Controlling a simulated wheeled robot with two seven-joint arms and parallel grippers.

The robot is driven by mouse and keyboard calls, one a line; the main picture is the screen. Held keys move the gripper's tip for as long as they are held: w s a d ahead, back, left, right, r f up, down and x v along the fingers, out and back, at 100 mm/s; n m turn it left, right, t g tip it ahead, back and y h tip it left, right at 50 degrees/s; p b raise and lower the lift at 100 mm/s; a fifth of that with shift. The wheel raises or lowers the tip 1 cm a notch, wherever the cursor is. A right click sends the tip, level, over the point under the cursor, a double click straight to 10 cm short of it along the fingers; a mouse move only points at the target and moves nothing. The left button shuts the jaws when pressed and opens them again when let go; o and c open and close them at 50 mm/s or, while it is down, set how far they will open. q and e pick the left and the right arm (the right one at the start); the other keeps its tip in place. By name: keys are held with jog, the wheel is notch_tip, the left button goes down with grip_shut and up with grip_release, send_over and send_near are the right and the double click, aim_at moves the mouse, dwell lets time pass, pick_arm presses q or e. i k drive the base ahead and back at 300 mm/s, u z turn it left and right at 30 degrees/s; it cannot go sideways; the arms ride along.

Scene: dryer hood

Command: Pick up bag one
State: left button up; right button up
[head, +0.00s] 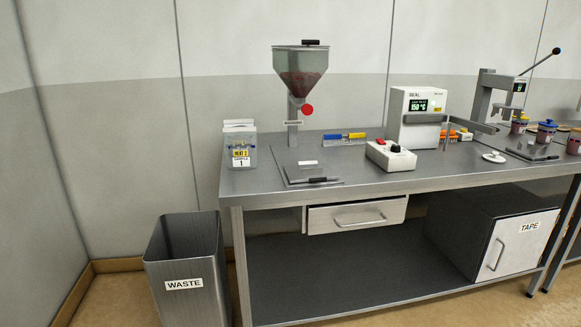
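Several clear bags stand upright, packed together, at the left end of the steel bench (265,192). The front bag (240,159) carries a yellow label reading "NEXT 2" and a white label reading "SAMPLE 1". The bags behind it show only as pale top edges. No bag marked simply "bag one" can be made out. Neither of my grippers is in the head view.
A hopper (301,72) on a post stands right of the bags, with a plate (310,172) below it. A sealing machine (414,115) and a control box (391,155) stand further right. A waste bin (184,270) is on the floor at left. The bench front is fairly clear.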

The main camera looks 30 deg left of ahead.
aim_at(241, 148)
jog(key=u, duration=1.3)
jog(key=i, duration=0.75)
jog(key=z, duration=0.05)
